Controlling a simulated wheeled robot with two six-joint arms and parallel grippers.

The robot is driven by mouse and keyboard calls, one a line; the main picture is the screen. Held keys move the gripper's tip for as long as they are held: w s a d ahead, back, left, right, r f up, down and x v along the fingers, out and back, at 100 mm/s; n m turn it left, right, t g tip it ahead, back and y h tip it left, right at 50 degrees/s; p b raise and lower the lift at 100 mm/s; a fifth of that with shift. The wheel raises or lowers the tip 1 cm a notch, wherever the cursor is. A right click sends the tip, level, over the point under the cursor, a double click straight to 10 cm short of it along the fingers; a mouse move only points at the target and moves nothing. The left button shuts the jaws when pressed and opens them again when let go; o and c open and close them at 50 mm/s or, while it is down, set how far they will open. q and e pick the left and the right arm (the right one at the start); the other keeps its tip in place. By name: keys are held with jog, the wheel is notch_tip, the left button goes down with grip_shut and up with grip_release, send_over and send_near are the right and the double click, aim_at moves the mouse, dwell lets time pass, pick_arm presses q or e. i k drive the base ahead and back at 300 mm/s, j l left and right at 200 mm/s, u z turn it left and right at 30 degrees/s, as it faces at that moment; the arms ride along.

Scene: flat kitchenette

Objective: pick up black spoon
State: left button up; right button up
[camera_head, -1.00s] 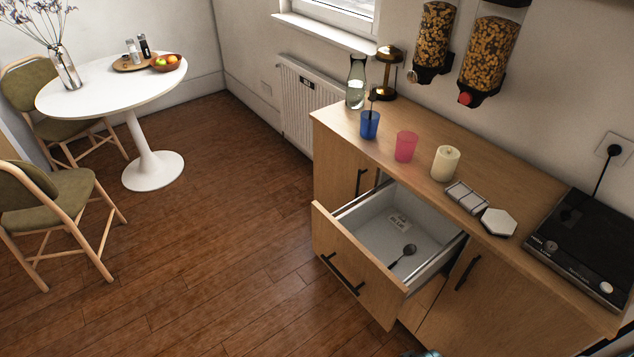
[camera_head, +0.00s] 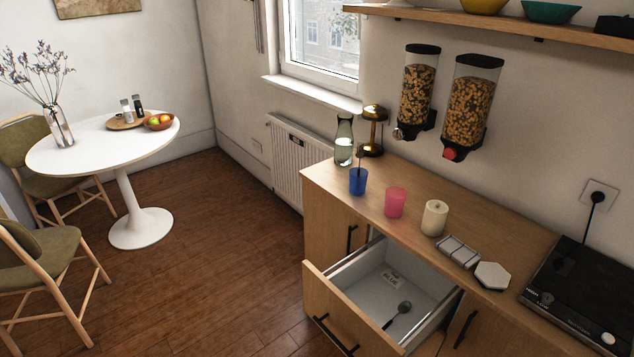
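A dark spoon (camera_head: 399,312) lies in the open drawer (camera_head: 340,283) of the wooden cabinet. Its rounded bowl points up and to the right, and its thin handle runs down to the left on the white drawer floor. A small label lies on the drawer floor behind it. A dark, thin utensil (camera_head: 361,157) stands upright in the blue cup (camera_head: 358,182) on the counter; I cannot tell what kind it is. Neither of my grippers is in view.
The counter (camera_head: 397,228) holds a carafe, a brass lamp, a pink cup (camera_head: 396,203), a candle (camera_head: 434,218), a divided tray, a hexagonal coaster and a black hob (camera_head: 579,293). Cereal dispensers (camera_head: 470,108) hang above. Floor left of the drawer is clear, up to the round table (camera_head: 83,157).

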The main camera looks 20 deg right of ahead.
aim_at(403, 307)
jog(key=z, duration=1.1)
